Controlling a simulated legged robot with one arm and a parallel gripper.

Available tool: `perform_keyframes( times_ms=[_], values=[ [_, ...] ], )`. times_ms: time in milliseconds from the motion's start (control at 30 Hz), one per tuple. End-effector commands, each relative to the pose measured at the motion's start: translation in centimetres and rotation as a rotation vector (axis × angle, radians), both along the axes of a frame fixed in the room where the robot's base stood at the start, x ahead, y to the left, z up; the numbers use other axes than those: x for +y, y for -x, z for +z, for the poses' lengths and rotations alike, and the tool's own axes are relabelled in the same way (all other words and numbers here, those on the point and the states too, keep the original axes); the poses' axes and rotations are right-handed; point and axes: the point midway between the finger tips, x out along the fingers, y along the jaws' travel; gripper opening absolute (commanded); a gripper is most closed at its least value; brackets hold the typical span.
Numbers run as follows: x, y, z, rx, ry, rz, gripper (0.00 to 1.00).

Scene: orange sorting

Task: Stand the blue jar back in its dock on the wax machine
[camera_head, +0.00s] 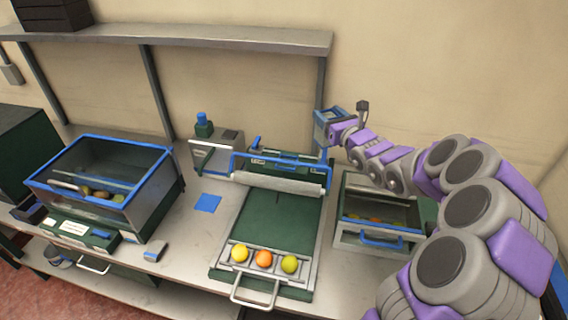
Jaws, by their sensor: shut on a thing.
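My gripper (334,128) is raised above the back right of the bench and is shut on a boxy, blue-edged jar (323,132) with a grey-teal face. The jar is held clear of the bench, and my gripper hides part of it. The fingertips are too small to make out. A grey machine (214,154) stands at the back of the bench, left of my gripper. A dark green part with a blue top (202,120) sits on its left side. I cannot clearly make out an empty dock.
A blue-framed roller unit and green board (265,225) fill the middle, with a yellow, an orange and a yellow-green fruit in the front tray. A blue-rimmed bin (150,205) stands left, a metal drawer box (345,222) right. A shelf (230,38) overhangs the back.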

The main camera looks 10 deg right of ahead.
Motion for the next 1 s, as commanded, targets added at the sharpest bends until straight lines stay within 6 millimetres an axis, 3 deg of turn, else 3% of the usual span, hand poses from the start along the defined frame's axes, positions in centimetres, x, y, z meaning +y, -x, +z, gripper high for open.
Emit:
perform_keyframes(
  times_ms=[133, 467, 667, 1000],
  values=[
    [-1.4, -2.8, 1.3, -0.002, 0.018, 0.049, 0.18],
    [-0.2, -7.2, 2.5, 0.002, 0.018, 0.287, 0.18],
    [1.8, -8.6, 1.9, 0.002, 0.012, 0.466, 0.18],
    [7.4, -9.5, -1.7, 0.003, 0.009, 0.757, 0.18]
  ],
)
